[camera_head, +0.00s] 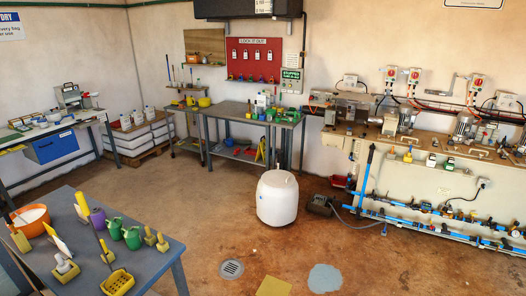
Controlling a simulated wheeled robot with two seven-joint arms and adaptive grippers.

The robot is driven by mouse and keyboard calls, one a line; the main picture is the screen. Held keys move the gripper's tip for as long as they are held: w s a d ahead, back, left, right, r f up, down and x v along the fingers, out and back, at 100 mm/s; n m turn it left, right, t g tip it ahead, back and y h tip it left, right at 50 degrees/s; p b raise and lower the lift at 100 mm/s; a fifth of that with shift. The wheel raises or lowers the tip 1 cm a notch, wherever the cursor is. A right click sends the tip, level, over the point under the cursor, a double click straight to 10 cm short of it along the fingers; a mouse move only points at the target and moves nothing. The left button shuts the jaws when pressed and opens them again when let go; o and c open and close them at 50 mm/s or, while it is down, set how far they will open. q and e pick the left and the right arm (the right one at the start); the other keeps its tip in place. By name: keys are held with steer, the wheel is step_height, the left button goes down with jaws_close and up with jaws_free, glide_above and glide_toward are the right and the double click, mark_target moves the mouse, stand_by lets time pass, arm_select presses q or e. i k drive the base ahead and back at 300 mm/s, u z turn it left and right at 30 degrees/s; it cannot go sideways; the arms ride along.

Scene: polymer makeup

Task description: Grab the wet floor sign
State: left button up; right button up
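A small yellow upright thing (260,152) is under the grey workbench at the back, near its right end. It may be the wet floor sign, but it is too small to tell. A flat yellow square (273,286) lies on the floor at the bottom edge and is partly cut off. I cannot tell whether it is a sign or a mat. Neither of my grippers is in view.
A white drum (278,198) stands mid-floor, with a dark box (320,205) and hose beside it. A grey table (150,262) with tools fills the lower left. The workbench (236,110) is behind. A piped machine bench (425,170) lines the right. Floor left of the drum is clear.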

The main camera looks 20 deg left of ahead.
mark_target(263, 148)
steer(key=u, duration=0.7)
steer(key=i, duration=4.45)
steer(key=u, duration=1.85)
steer(key=i, duration=2.65)
steer(key=z, duration=1.5)
